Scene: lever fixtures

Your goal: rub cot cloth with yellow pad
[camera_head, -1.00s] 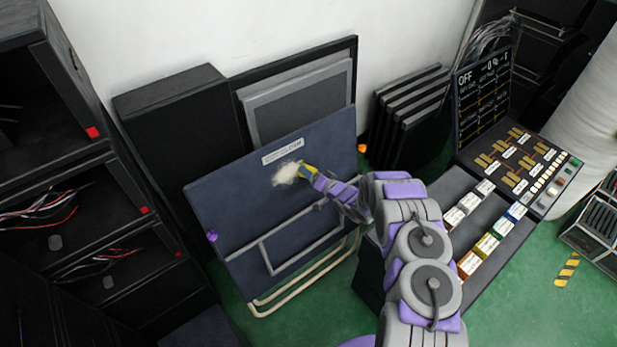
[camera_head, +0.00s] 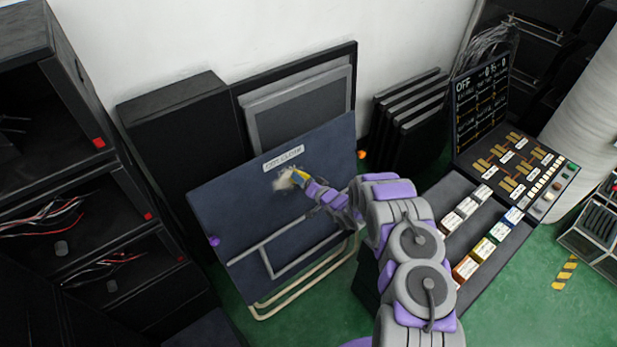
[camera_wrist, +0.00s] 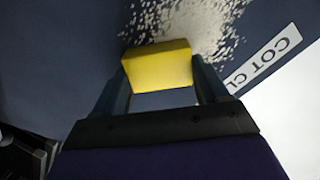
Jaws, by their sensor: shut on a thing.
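The cot cloth (camera_head: 240,200) is a dark blue panel leaning upright on a cot frame, with a white label near its top; it also fills much of the wrist view (camera_wrist: 60,60). A pale speckled patch (camera_head: 281,184) lies on the cloth below the label and shows in the wrist view (camera_wrist: 205,30). My gripper (camera_wrist: 160,85) is shut on the yellow pad (camera_wrist: 157,64). In the head view the yellow pad (camera_head: 300,176) is at the right edge of the patch, small and partly hidden by my gripper (camera_head: 307,181). I cannot tell whether the pad touches the cloth.
A grey tubular frame (camera_head: 290,245) crosses the cloth's lower part. Black shelving (camera_head: 75,200) stands at left, and a console with switches and coloured blocks (camera_head: 490,230) at right. Dark panels (camera_head: 410,115) lean against the wall behind. Green floor (camera_head: 520,300) is open at lower right.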

